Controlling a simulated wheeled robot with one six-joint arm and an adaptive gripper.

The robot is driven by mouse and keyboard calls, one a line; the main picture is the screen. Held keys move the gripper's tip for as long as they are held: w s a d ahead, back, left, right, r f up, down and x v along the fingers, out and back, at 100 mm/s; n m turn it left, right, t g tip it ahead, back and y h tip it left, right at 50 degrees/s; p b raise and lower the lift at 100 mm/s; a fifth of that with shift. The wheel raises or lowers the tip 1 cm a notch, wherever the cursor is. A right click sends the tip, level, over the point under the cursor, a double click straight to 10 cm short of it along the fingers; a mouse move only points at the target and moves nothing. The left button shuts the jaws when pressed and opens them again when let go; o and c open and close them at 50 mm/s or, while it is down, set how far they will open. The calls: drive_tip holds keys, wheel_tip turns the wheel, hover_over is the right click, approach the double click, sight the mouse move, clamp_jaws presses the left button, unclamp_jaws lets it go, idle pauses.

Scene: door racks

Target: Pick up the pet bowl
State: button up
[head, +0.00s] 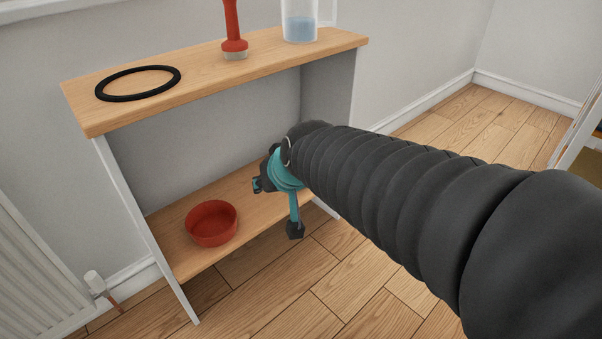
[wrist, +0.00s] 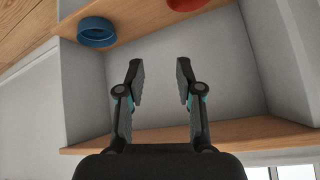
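A red round bowl (head: 211,223), which looks like the pet bowl, stands upright on the left part of the lower shelf. In the wrist view, which is turned over, only part of the red bowl (wrist: 187,4) shows at the top edge. My gripper (head: 262,185) is right of the bowl and apart from it, in front of the shelf unit; my arm partly hides it. In the wrist view my gripper (wrist: 159,82) has its two fingers spread with nothing between them.
A blue round container (wrist: 97,32) stands on the lower shelf, hidden in the head view. The top board (head: 195,75) holds a black ring (head: 138,70), a red-handled tool (head: 233,40) and a clear cup (head: 300,27) with blue contents. A radiator (head: 38,280) is at left.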

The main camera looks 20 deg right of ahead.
drive_tip(key=w+d+f+m+t+h+b, duration=0.1)
drive_tip(key=w+d+f+m+b, duration=0.2)
drive_tip(key=w, duration=0.5)
drive_tip(key=w+d+f+t+h, duration=0.25)
drive_tip(key=w+f, duration=0.35)
drive_tip(key=w, duration=0.3)
drive_tip(key=w+d+f+m+g+h+b, duration=0.1)
drive_tip(key=w+d+f+m+h+b, duration=0.2)
drive_tip(key=d+f, duration=0.45)
drive_tip(key=w+d+f+m+g+h+b, duration=0.1)
drive_tip(key=w+d+f+m+h, duration=0.2)
drive_tip(key=d+f, duration=0.45)
drive_tip(key=shift+n+h, duration=0.45)
drive_tip(key=shift+n, duration=0.15)
drive_tip(key=x, duration=0.8)
drive_tip(key=b+x, duration=0.1)
drive_tip(key=x, duration=0.3)
drive_tip(key=shift+w+a+f, duration=0.1)
drive_tip(key=shift+w, duration=0.45)
drive_tip(key=shift+c, duration=0.3)
clamp_jaws()
